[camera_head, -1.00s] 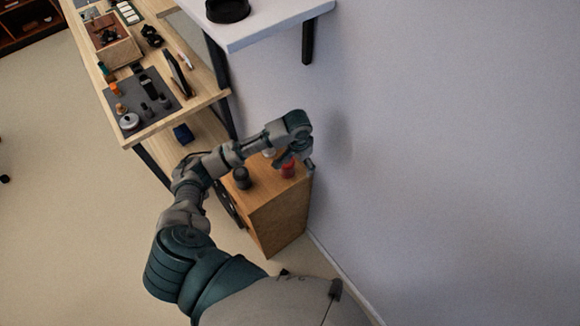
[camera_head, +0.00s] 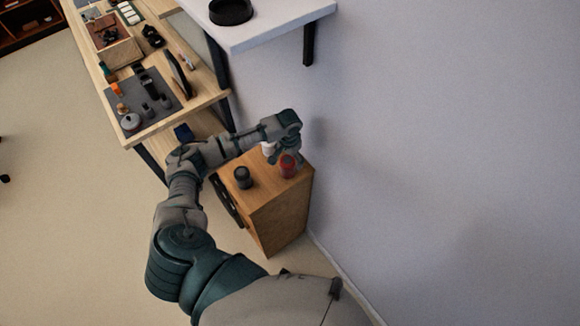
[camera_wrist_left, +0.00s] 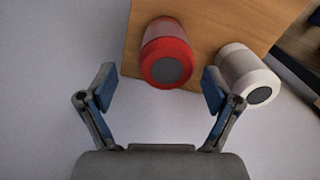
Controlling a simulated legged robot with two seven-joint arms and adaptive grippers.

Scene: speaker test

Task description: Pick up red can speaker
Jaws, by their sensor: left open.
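The red can speaker (camera_head: 288,167) stands on top of a small wooden cabinet (camera_head: 262,190), near its edge by the wall. In the left wrist view the red can speaker (camera_wrist_left: 167,55) shows its dark round end, between and beyond my open fingers. My left gripper (camera_wrist_left: 159,88) is open and empty, with blue-padded fingers on either side. In the head view my left gripper (camera_head: 287,155) is at the red can, partly hidden by my wrist; I cannot tell whether it touches. My right gripper is in neither view.
A white can speaker (camera_wrist_left: 246,75) stands close beside the red one, near my right-hand fingertip in the wrist view. A dark can (camera_head: 243,177) stands at the cabinet's left. The wall (camera_head: 420,150) is close on the right. A workbench (camera_head: 150,125) with tools stands behind left.

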